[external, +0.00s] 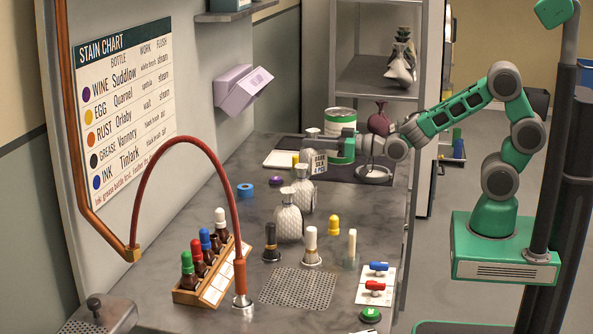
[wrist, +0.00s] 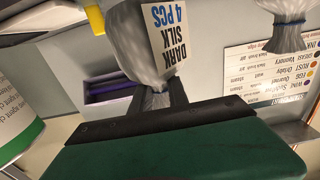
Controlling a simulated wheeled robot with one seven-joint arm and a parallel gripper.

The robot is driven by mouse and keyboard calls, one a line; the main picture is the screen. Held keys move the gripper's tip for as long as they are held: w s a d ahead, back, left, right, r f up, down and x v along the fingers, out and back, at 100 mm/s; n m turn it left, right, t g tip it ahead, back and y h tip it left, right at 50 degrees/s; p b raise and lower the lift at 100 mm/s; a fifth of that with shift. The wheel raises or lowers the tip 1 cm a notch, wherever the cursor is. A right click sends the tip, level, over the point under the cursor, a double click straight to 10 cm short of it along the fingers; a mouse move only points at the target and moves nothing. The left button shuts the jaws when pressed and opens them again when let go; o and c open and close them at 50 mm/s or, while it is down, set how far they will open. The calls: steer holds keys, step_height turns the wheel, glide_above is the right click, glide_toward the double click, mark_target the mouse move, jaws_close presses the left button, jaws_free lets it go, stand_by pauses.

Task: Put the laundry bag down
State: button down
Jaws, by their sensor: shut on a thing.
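The laundry bag is a pale grey-white sack with a tag reading DARK SILK 4 PCS (external: 308,153). In the wrist view the bag (wrist: 135,40) fills the upper middle, its gathered neck between my two dark fingers. My gripper (external: 327,147) is shut on that neck, reaching in from the right over the far part of the counter (external: 215,230). In the wrist view my gripper (wrist: 160,97) shows with its green body below. The bag's underside is partly hidden, so I cannot tell whether it touches the counter.
A green and white can (external: 341,117) stands behind my gripper. Two pale sacks (external: 289,222) (external: 304,187) stand nearer.

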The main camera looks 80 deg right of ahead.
mark_target(313, 154)
step_height(313, 154, down, 4)
steer(key=shift+r, duration=0.25)
steer(key=shift+f+b, duration=0.25)
steer(key=shift+b, duration=0.25)
steer(key=shift+f+b, duration=0.3)
steer(key=shift+b, duration=0.15)
steer(key=c, duration=1.3)
jaws_free()
steer(key=shift+r+p, duration=0.35)
steer(key=shift+p, duration=0.15)
steer(key=shift+r+p, duration=0.65)
steer(key=shift+p, duration=0.2)
steer(key=s, duration=0.4)
steer(key=s+b, duration=0.1)
steer(key=s, duration=0.7)
steer(key=shift+f, duration=0.4)
